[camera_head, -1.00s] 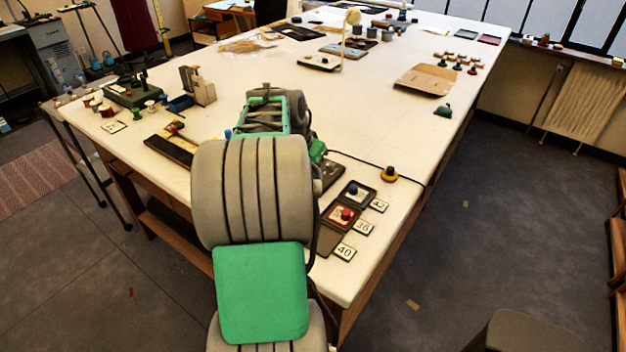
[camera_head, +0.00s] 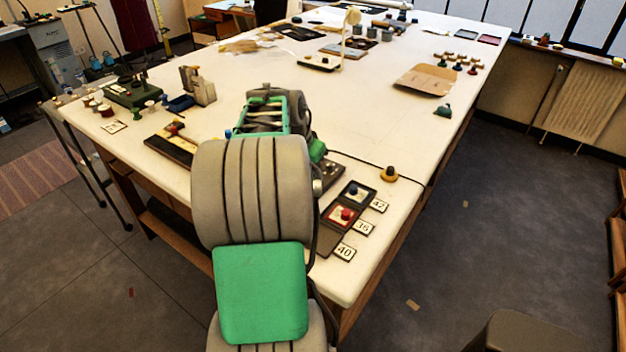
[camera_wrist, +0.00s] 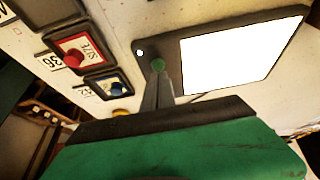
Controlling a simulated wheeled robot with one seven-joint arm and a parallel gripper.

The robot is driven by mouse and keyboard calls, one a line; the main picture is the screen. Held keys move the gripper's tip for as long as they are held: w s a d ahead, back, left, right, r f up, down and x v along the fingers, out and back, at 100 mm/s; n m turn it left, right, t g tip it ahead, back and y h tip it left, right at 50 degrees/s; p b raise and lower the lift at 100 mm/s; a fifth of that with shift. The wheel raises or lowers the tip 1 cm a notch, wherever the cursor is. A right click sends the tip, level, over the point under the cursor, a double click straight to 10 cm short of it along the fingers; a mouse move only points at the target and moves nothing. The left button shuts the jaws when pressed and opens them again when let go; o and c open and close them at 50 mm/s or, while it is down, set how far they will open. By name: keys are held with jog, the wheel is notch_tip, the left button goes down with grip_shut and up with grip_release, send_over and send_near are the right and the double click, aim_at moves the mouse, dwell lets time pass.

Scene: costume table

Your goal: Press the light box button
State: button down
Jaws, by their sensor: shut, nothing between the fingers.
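In the wrist view the light box (camera_wrist: 172,58) is a dark slab with a bright white panel (camera_wrist: 228,52). A round green button (camera_wrist: 158,65) and a small white dot (camera_wrist: 139,52) sit on its dark border. My gripper (camera_wrist: 157,78) is shut and empty. Its narrow fingertips are at the green button and overlap its near side in the picture. I cannot tell whether they touch or press it. In the head view my arm hides the gripper and most of that area.
Beside the light box are a tray with a red button (camera_head: 346,214), a tray with a blue button (camera_head: 354,190), and number cards such as 36 (camera_head: 363,228). A yellow-based knob (camera_head: 389,174) stands near the table's right edge. The middle of the table (camera_head: 350,110) is mostly clear.

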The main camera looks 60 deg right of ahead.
jog(key=shift+f+b, duration=0.6)
jog(key=shift+f, duration=0.2)
jog(key=shift+r, duration=0.1)
jog(key=shift+r+p, duration=2.2)
jog(key=shift+r, duration=1.05)
